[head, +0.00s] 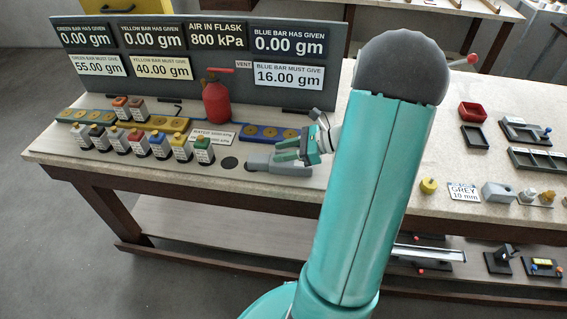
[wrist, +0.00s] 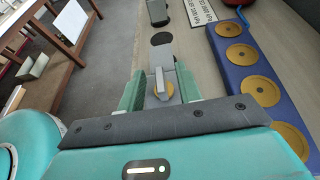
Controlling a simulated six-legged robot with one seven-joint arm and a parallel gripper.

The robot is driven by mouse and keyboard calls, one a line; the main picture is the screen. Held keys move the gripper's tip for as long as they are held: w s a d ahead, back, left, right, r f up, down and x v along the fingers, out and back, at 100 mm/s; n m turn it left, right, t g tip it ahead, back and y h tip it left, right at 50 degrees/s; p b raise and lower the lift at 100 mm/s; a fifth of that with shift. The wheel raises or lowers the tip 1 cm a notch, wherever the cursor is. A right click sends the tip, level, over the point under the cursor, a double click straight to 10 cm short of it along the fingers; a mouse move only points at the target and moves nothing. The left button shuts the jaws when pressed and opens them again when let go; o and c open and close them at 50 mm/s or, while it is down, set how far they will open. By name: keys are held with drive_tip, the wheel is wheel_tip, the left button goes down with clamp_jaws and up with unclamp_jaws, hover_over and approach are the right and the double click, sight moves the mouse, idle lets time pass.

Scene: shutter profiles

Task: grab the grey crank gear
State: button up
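A grey piece (wrist: 161,52), which looks like the grey crank gear, lies at the front edge of the bench. It has a narrow light-grey bar and a brass-coloured round part. It also shows in the head view (head: 262,163), low and flat, partly hidden by my gripper. My gripper (head: 284,152) is over its right part, reaching in from the right. In the wrist view the two green fingers (wrist: 160,90) stand apart, one on each side of the bar and round part. I see no clear grip; whether a finger touches the grey body, I cannot tell.
A blue rack (wrist: 243,68) with brass discs lies right of my gripper in the wrist view. Several coloured bottles (head: 157,144) stand to the left in the head view, with a red flask (head: 216,102) behind. A dark round spot (head: 229,163) marks the bench beside the grey piece.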

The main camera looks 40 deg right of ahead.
drive_tip(key=shift+w+a+f, duration=0.1)
drive_tip(key=shift+w+a, duration=0.05)
clamp_jaws()
idle(1.4)
